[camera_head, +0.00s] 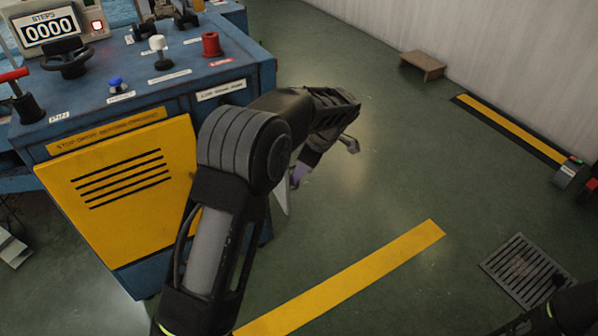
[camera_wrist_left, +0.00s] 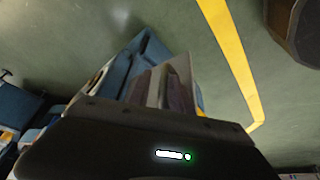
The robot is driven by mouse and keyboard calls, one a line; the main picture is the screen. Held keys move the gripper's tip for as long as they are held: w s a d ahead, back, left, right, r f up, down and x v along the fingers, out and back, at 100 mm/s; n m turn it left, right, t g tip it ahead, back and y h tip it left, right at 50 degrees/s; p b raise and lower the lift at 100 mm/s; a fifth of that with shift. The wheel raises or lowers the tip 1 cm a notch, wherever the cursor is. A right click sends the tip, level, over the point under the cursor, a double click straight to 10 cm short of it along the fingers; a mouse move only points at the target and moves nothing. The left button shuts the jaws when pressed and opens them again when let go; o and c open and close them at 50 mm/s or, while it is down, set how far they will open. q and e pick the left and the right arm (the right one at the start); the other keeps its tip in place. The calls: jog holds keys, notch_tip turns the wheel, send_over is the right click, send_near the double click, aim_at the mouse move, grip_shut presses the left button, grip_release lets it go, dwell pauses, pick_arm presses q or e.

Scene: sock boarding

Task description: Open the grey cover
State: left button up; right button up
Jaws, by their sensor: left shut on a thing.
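The blue machine (camera_head: 130,85) stands at the left in the head view. A thin pale grey panel (camera_head: 282,200), which looks like the grey cover, stands out at the machine's right side, mostly behind my left arm. In the left wrist view the grey panel (camera_wrist_left: 184,66) rises edge-on from the gripper, beside the blue machine side. My left gripper (camera_head: 297,177) is at the panel's upper edge and is shut on it. The exact grip is hard to make out. My right gripper is not in view; only dark arm parts show at the bottom right.
The machine top holds a counter (camera_head: 49,28) reading 0000, a red-handled lever (camera_head: 24,98), a white knob (camera_head: 158,46) and a red knob (camera_head: 211,44). Its front has a yellow slotted panel (camera_head: 120,215).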

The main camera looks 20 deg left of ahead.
pick_arm(q)
jog(key=p+v, duration=0.2)
jog(key=v, duration=0.5)
jog(key=shift+r, duration=0.45)
jog(key=shift+d, duration=0.1)
